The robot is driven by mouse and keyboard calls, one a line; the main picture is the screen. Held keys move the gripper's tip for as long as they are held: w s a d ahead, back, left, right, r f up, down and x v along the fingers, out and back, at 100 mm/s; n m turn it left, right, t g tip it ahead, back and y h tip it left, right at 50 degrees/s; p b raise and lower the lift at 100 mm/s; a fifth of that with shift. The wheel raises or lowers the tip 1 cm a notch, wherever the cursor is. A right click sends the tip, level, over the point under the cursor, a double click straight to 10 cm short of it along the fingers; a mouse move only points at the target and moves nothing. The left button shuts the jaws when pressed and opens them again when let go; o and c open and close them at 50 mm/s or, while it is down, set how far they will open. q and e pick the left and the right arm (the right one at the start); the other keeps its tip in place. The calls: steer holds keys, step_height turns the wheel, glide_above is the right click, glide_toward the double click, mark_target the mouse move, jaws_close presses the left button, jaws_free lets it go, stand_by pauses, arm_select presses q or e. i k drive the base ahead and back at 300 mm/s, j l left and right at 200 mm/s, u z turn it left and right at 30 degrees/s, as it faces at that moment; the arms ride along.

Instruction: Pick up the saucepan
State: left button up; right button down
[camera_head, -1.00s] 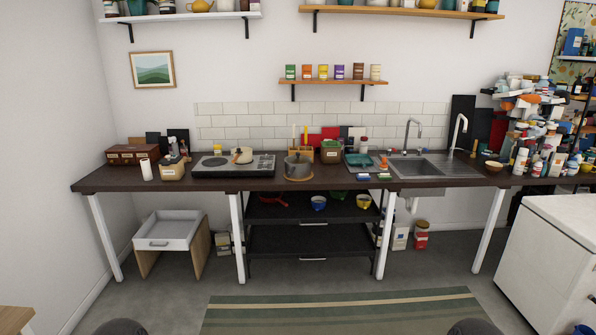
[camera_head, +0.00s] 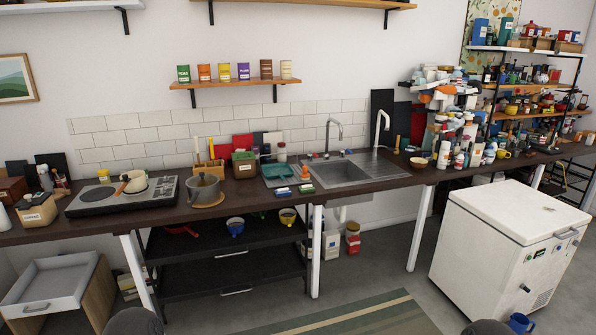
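A small cream pan with a brown handle (camera_head: 136,184) sits on the dark hob (camera_head: 90,203) at the left of the counter. A grey lidded pot (camera_head: 204,189) stands beside the hob on a round wooden trivet (camera_head: 209,205). A red pan (camera_head: 180,230) lies on the dark shelf under the counter, partly hidden by the counter edge. I cannot tell for certain which of these is the saucepan. Neither gripper is in view; only dark rounded parts of mine show at the bottom edge.
The dark counter (camera_head: 255,191) runs to a sink (camera_head: 344,173) and a crowded right end. A white chest freezer (camera_head: 510,215) stands at the right. An open drawer unit (camera_head: 60,285) stands at lower left. A striped rug (camera_head: 370,315) lies on the floor in front.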

mark_target(204, 196)
steer(key=i+u, duration=0.1)
steer(key=i, duration=0.35)
steer(key=i+l, duration=0.15)
steer(key=i, duration=0.3)
steer(key=i+l+u, duration=0.15)
steer(key=i, duration=0.3)
steer(key=i+l+u, duration=0.1)
steer(key=i, duration=0.35)
